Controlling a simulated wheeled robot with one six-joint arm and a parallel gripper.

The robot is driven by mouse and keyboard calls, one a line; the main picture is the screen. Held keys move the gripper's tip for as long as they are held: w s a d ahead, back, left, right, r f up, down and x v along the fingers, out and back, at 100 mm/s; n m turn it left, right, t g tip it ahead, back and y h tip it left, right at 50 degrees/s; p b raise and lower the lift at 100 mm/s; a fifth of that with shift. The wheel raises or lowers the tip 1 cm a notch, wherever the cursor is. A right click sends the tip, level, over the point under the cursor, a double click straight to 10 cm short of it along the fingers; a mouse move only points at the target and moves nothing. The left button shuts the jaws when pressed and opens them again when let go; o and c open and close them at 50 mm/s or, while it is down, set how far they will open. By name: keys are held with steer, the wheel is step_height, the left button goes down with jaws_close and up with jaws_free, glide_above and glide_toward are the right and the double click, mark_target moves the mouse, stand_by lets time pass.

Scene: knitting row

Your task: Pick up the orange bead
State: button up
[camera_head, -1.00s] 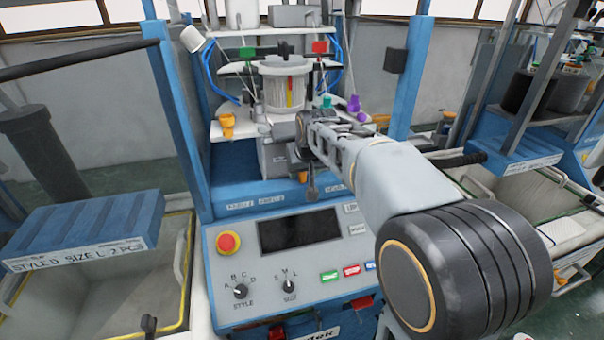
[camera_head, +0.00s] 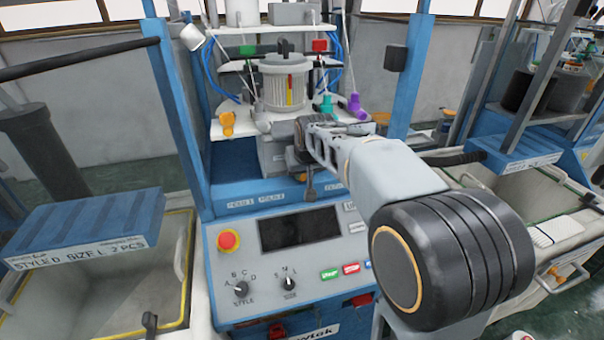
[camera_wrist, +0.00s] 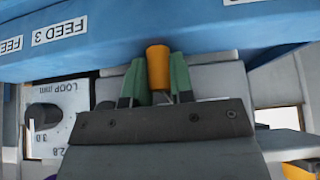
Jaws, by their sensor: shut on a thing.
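In the wrist view an orange bead (camera_wrist: 158,66), shaped like a tapered cup, stands between the two green fingers of my gripper (camera_wrist: 156,84). The fingers close on it from both sides, and its lower part is hidden behind the dark gripper body. In the head view my gripper (camera_head: 301,152) is in front of the machine, below the round needle cylinder. The fingertips and the held bead are hidden there by my arm.
An orange cone-like piece (camera_head: 227,123) sits on the machine's white shelf at left. A teal piece (camera_head: 326,104) and a purple piece (camera_head: 358,106) stand at right. Blue posts flank the machine. A control panel (camera_head: 290,250) lies below, and a blue ledge (camera_wrist: 120,30) is close in the wrist view.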

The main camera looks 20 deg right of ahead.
steer(key=shift+b, duration=0.4)
jaws_close()
steer(key=s+b, duration=0.4)
steer(key=s, duration=1.4)
